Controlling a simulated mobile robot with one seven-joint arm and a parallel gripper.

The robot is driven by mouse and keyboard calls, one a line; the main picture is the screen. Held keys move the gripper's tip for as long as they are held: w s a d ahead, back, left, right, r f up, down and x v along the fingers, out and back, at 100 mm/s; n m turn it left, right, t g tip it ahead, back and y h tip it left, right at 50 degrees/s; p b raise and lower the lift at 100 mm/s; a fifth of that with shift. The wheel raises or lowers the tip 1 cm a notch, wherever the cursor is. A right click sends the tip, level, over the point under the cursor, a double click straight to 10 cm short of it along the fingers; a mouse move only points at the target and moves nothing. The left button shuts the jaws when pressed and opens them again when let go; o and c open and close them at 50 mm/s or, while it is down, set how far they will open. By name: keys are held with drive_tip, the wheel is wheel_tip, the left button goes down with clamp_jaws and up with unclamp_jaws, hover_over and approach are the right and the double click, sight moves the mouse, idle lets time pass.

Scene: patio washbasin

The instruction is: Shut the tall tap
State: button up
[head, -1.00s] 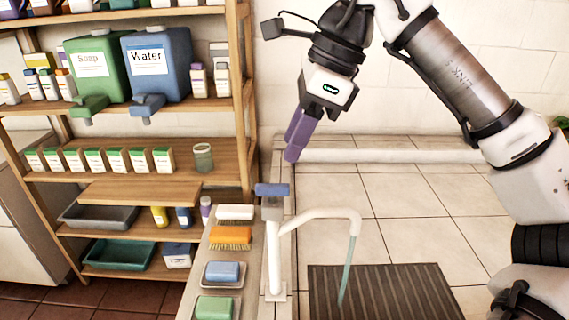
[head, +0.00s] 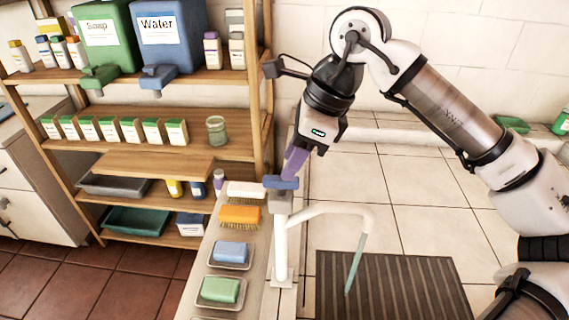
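The tall tap (head: 281,240) is a white post with a curved spout (head: 330,211) and a blue lever (head: 281,182) on its grey head. A blue-green stream (head: 355,262) runs from the spout down to the dark ribbed mat. My gripper (head: 292,165) has purple fingers pointing down at the lever. The fingertips overlap the lever in the picture; I cannot tell whether they touch it. The fingers look close together, but the gap between them does not show clearly.
A ledge left of the tap holds a white brush (head: 246,189), an orange brush (head: 240,215), blue soap (head: 231,252) and green soap (head: 220,290). A wooden shelf (head: 190,83) with soap and water containers stands at left. The tiled surface at right is mostly clear.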

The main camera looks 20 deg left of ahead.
sight(281, 186)
drive_tip(key=shift+p+x, duration=0.35)
drive_tip(key=shift+x, duration=1.6)
clamp_jaws()
